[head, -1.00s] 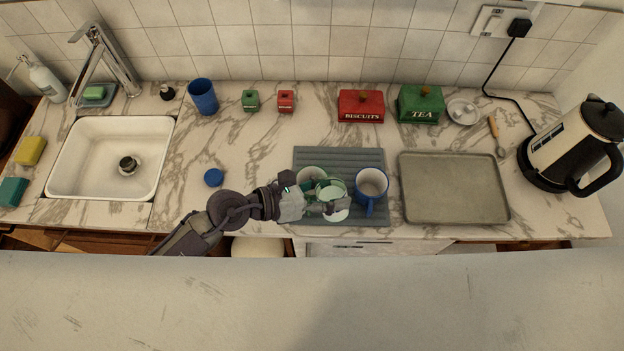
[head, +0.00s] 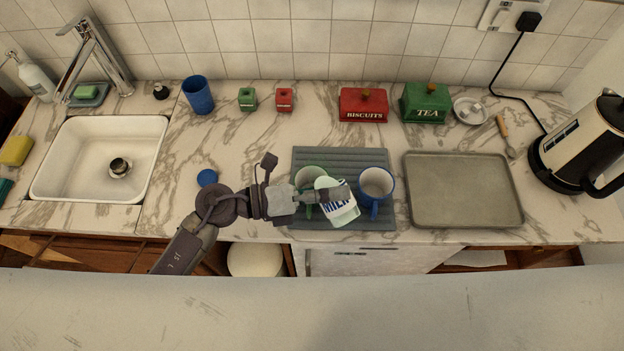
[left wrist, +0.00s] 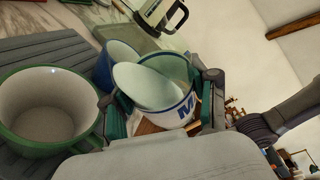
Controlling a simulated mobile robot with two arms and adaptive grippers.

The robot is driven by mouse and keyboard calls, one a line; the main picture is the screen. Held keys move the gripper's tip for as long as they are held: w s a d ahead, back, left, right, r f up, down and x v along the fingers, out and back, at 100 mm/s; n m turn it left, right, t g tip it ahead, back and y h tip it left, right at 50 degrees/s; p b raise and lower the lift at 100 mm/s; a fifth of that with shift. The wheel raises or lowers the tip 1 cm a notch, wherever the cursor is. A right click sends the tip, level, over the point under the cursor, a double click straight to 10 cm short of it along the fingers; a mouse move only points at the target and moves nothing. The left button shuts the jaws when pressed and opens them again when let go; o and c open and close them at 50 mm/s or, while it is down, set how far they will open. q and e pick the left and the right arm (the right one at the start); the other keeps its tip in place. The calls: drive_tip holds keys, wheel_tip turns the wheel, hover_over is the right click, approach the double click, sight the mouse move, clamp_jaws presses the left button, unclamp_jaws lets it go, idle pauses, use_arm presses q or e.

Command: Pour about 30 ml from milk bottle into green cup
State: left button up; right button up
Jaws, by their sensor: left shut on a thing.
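The milk bottle (head: 337,208), pale with blue lettering, is held in my left gripper (head: 318,199) above the front of the drying mat. It leans, with its lettered side facing the head camera. The green cup (head: 304,175) stands upright on the mat behind the bottle, partly hidden by the bottle and gripper. In the left wrist view, the bottle (left wrist: 181,115) sits between my fingers, with white inside it. The green cup (left wrist: 48,148) is to its left there, apart from it, its inside pale. No stream shows. My right gripper is not in view.
A blue mug (head: 375,186) stands on the grey mat (head: 350,157) close right of the bottle. A grey tray (head: 464,190) lies farther right, beside the kettle (head: 580,145). A blue cap (head: 207,177) lies left of the mat.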

sight(350, 202)
use_arm(q)
drive_tip(key=shift+f+n, duration=0.3)
drive_tip(key=shift+f, duration=0.05)
drive_tip(key=shift+d+r+n+h, duration=0.1)
drive_tip(key=shift+r+n+h, duration=0.2)
drive_tip(key=shift+r, duration=0.2)
drive_tip(key=shift+s+r+n, duration=0.1)
drive_tip(key=shift+r+n, duration=0.25)
drive_tip(key=shift+n, duration=0.05)
drive_tip(key=shift+f+n+h, duration=0.15)
drive_tip(key=shift+n+h, duration=0.25)
drive_tip(key=shift+n, duration=0.1)
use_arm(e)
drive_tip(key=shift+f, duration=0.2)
use_arm(q)
drive_tip(key=shift+s+f+n+h, duration=0.15)
drive_tip(key=shift+n+h, duration=0.15)
drive_tip(key=shift+n, duration=0.4)
drive_tip(key=shift+s+d, duration=0.1)
drive_tip(key=shift+d, duration=0.1)
drive_tip(key=shift+s+d, duration=0.65)
drive_tip(key=shift+s, duration=0.1)
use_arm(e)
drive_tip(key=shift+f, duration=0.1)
use_arm(q)
drive_tip(key=shift+s+n, duration=0.1)
drive_tip(key=shift+n, duration=0.3)
